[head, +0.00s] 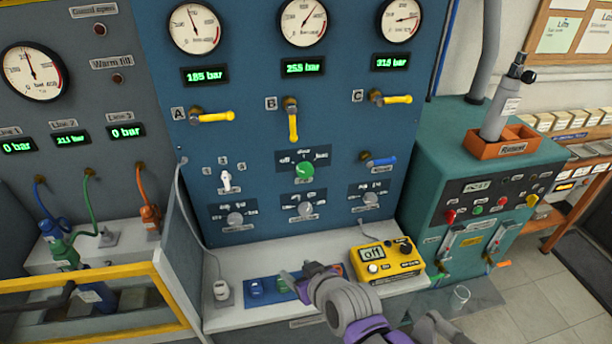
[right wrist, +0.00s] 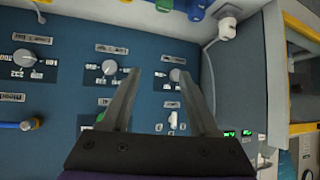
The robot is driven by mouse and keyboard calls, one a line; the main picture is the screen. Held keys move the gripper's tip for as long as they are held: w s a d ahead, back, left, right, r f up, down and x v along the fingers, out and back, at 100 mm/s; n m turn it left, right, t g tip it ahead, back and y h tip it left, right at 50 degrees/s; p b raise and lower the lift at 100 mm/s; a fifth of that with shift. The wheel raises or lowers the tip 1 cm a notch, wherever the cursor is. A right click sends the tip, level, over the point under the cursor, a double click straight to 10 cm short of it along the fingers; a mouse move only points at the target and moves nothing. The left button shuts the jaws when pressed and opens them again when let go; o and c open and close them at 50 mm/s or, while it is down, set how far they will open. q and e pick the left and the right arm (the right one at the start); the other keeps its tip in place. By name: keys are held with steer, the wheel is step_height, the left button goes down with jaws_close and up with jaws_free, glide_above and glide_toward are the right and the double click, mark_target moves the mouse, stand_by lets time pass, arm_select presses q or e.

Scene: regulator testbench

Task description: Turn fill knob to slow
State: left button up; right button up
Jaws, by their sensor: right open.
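The green knob (head: 305,170) sits on the blue panel, with a small label on its left, top and right; its label text is blurred and I cannot tell where it points. In the right wrist view, which is turned over, a bit of green (right wrist: 100,117) shows beside a finger, mostly hidden. My right gripper (head: 288,284) is low in front of the panel, over the shelf, below the knob and apart from it. In its wrist view the gripper (right wrist: 160,74) has its fingers spread with nothing between them. My left gripper is not in view.
Grey knobs (head: 236,218) sit below the green one, and a white selector (head: 226,181) is to its left. Yellow valve handles (head: 293,126) are above. A yellow meter box (head: 388,262) stands on the shelf (head: 240,321) right of my gripper. A white device (head: 221,290) stands left.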

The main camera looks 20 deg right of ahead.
steer(key=o, duration=0.3)
steer(key=w+d+r+t, duration=0.1)
steer(key=w, duration=0.1)
steer(key=w+d+r+t+h, duration=0.1)
steer(key=w+r+t, duration=0.1)
steer(key=w, duration=0.1)
steer(key=w+d+r+t, duration=0.1)
steer(key=w+d, duration=0.1)
steer(key=shift+w+r+m+h+b, duration=0.2)
steer(key=shift+w+m+h+b, duration=0.1)
steer(key=shift+m+b, duration=0.1)
steer(key=shift+o, duration=0.2)
steer(key=m+t+h, duration=0.2)
steer(key=t+h, duration=0.1)
glide_toward(306, 172)
arm_select(q)
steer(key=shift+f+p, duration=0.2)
steer(key=shift+p, duration=0.25)
arm_select(e)
steer(key=x, duration=0.9)
steer(key=shift+w, duration=0.25)
steer(key=c, duration=1.4)
